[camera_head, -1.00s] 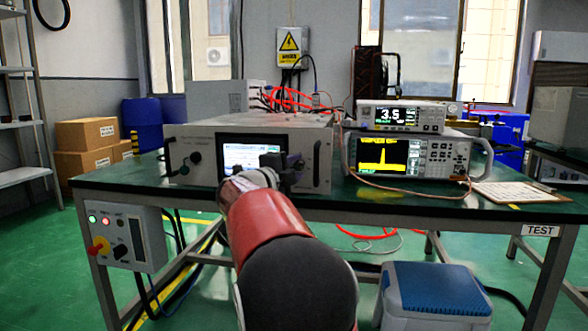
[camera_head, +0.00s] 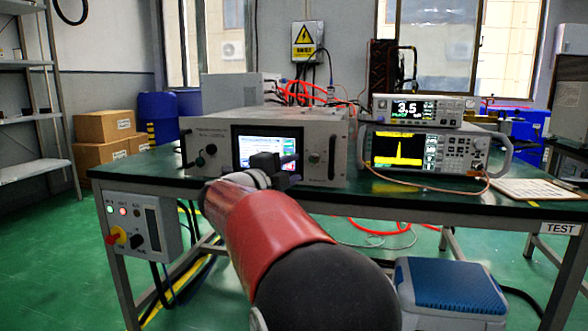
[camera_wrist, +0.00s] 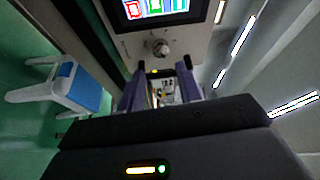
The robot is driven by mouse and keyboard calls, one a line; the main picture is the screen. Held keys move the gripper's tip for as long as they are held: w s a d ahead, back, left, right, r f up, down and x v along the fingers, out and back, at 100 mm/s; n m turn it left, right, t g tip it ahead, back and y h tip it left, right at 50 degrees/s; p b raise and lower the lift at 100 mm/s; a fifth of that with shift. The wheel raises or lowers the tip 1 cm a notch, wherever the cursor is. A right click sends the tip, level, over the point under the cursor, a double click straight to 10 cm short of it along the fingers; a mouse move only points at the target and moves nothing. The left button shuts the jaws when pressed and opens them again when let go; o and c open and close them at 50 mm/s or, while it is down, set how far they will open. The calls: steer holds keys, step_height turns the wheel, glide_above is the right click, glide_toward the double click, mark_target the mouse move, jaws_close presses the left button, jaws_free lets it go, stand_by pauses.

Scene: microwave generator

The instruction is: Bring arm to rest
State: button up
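The microwave generator (camera_head: 217,143) is a grey rack box on the green bench, with a lit screen (camera_head: 257,142) and a knob (camera_head: 314,158) on its front. My arm reaches forward from the bottom of the head view. My gripper (camera_head: 279,166) is a dark shape in front of the lower right of the screen. In the wrist view, its two purple-grey fingers (camera_wrist: 162,74) stand apart with nothing seen between them. The screen and a knob (camera_wrist: 160,48) show beyond the fingertips. I see no contact with the panel, but the exact gap is unclear.
The green bench (camera_head: 440,205) also carries a power meter (camera_head: 420,110), a spectrum analyzer (camera_head: 445,150) and a clipboard (camera_head: 530,189). A control box (camera_head: 143,225) hangs at its left front. A blue-lidded case (camera_head: 450,285) stands low at right. Green floor lies open at left.

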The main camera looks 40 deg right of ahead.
stand_by(0.3)
steer(key=w+a+r+n+t+y+p, duration=0.2)
steer(key=a+r+n+t+y, duration=0.2)
steer(key=a+n+t+y, duration=0.6)
steer(key=s+a+f+n+y+p, duration=0.1)
steer(key=s+a+f+n+y, duration=0.15)
steer(key=a+n, duration=0.3)
steer(key=s+a+f+n+y, duration=0.1)
steer(key=s+a+n+y, duration=0.15)
steer(key=a+n, duration=0.3)
steer(key=s+a+f+n+g+y+p, duration=0.1)
steer(key=s+a+f+n+g, duration=0.1)
steer(key=s+f+n+g, duration=0.3)
steer(key=s+a+f+n+g+y+p, duration=0.1)
steer(key=s+a+f+n+g, duration=0.2)
steer(key=s+f, duration=1.1)
steer(key=s+n+g, duration=0.2)
steer(key=s, duration=0.2)
steer(key=shift+a, duration=0.15)
steer(key=shift+w, duration=0.1)
stand_by(1.8)
